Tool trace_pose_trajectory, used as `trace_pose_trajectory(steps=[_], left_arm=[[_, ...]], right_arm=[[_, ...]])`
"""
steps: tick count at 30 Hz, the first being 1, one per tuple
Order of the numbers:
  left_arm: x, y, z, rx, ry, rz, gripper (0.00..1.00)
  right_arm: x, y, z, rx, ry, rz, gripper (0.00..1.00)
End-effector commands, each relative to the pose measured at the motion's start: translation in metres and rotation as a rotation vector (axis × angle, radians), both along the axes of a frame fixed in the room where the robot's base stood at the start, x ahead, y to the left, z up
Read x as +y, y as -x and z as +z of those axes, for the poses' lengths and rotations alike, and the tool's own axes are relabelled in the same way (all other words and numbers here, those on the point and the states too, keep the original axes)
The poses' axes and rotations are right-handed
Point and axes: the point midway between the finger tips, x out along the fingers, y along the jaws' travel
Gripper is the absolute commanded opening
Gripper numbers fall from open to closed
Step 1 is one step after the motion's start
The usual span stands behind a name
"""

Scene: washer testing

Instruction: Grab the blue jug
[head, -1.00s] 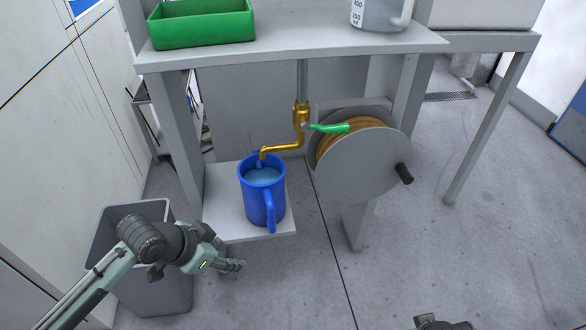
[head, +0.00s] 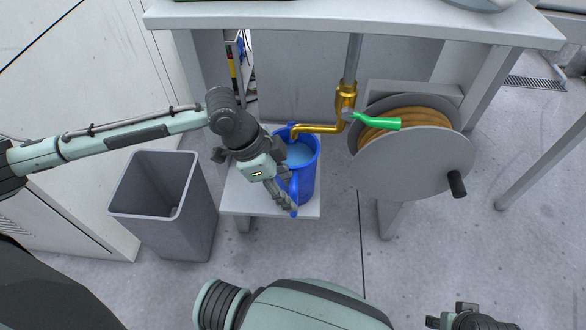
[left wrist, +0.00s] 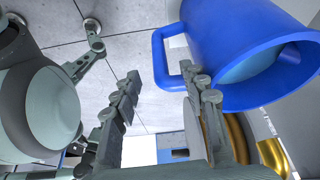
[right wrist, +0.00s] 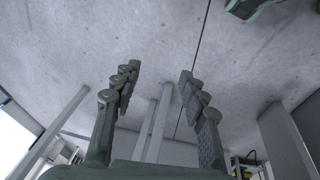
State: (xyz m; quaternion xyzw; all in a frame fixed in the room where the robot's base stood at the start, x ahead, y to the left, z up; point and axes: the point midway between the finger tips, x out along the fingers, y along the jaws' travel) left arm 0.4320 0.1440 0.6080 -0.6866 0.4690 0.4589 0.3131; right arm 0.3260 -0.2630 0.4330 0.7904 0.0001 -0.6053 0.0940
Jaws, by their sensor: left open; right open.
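The blue jug (head: 307,178) stands upright on the low grey shelf (head: 240,202), with light blue liquid inside. The brass tap's spout (head: 318,128) ends over its rim. My left gripper (head: 285,203) is at the jug's near side, by the handle, and partly covers it. In the left wrist view the jug (left wrist: 232,50) fills the upper right, and its handle (left wrist: 158,55) shows between the open fingers (left wrist: 161,76); whether they touch it I cannot tell. My right gripper (right wrist: 158,78) is open and empty, and in the head view it (head: 468,318) is at the bottom right.
A grey bin (head: 165,208) stands left of the shelf. A hose reel (head: 415,160) with a green nozzle (head: 375,124) and crank is right of the jug. The table top (head: 350,22) overhangs the jug. Open floor lies in front.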

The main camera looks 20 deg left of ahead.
Motion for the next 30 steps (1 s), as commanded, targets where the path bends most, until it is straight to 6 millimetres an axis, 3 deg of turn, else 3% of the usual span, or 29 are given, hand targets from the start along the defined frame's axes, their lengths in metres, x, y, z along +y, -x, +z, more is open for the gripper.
trace_pose_trajectory(steps=[6,13,23,30], left_arm=[[-0.012,-0.004,-0.028,0.000,0.000,-0.001,0.43],[-0.012,-0.004,-0.029,-0.001,0.000,-0.001,0.42],[-0.012,-0.004,-0.028,-0.001,0.000,-0.001,0.01],[-0.012,-0.004,-0.028,-0.001,0.000,0.000,0.00]], right_arm=[[-0.005,0.000,0.008,-0.003,0.011,-0.005,0.43],[-0.009,-0.003,0.013,-0.013,0.020,-0.001,0.43],[-0.010,-0.001,0.009,-0.003,0.023,0.001,0.43],[-0.009,0.000,0.008,-0.001,0.020,0.001,0.43]])
